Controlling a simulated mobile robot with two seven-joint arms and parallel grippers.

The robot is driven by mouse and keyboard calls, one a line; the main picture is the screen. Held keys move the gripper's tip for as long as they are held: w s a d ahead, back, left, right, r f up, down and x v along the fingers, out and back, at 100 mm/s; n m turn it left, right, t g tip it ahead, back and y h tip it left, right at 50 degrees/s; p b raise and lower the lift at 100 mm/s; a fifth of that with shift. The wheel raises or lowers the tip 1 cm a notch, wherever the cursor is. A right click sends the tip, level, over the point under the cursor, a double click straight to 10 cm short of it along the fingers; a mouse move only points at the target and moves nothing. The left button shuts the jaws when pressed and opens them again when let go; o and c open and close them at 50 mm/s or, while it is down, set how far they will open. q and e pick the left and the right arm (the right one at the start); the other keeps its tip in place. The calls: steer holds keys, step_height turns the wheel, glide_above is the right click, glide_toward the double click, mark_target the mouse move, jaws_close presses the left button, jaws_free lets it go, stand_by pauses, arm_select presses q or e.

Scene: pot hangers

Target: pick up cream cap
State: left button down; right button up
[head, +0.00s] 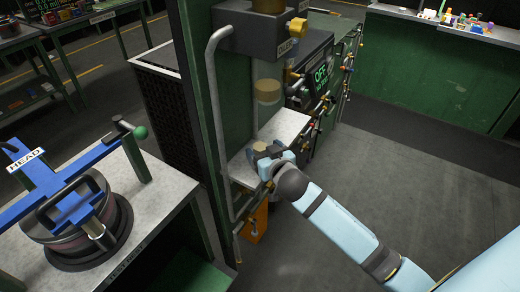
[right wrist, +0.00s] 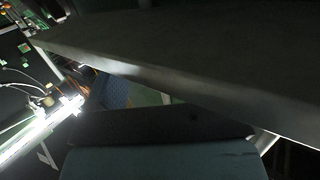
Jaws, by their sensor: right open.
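A small cream cap (head: 260,146) shows at the fingers of my right gripper (head: 266,156) in the head view, over the left part of a pale ledge. The gripper is open, with its dark fingers close around or beside the cap. I cannot tell whether they touch it. A second tan round piece (head: 267,91) stands higher up, inside a clear cylinder below a dark housing. In the right wrist view the cap cannot be made out. My left gripper is not in view.
A green post (head: 197,90) and a grey pipe (head: 213,85) stand just left of the gripper. The pale ledge (head: 282,130) has bare room to the right. A blue clamp marked HEAD (head: 70,192) sits on a table at left. An orange box (head: 254,224) hangs below the ledge.

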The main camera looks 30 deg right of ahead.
steer(key=shift+w+f, duration=0.15)
steer(key=shift+w, duration=0.5)
steer(key=c, duration=1)
